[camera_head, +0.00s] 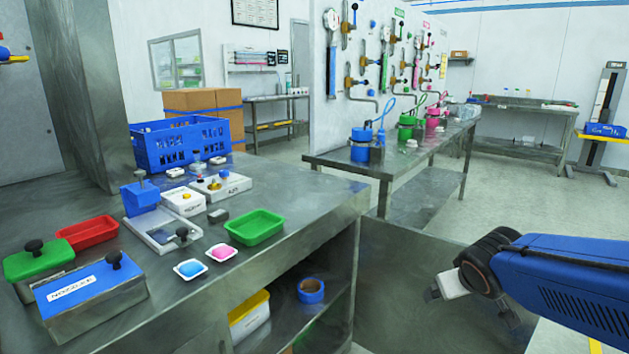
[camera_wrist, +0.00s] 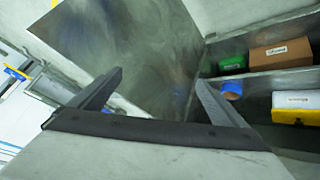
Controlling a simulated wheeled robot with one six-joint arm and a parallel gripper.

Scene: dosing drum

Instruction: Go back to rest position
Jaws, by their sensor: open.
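My gripper shows in the wrist view (camera_wrist: 160,92) with its two dark fingers wide apart and nothing between them. The bare steel side panel of the workbench fills the space beyond the fingers. In the head view my blue arm (camera_head: 570,285) reaches in from the right edge, to the right of the workbench (camera_head: 300,195) and apart from it.
The workbench top holds a blue crate (camera_head: 180,146), a green tray (camera_head: 257,227), a red tray (camera_head: 88,233), a blue-lidded nozzle box (camera_head: 90,290) and a scale (camera_head: 160,235). Its lower shelf holds a tape roll (camera_head: 310,290). A second bench (camera_head: 345,161) stands behind. Floor at right is clear.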

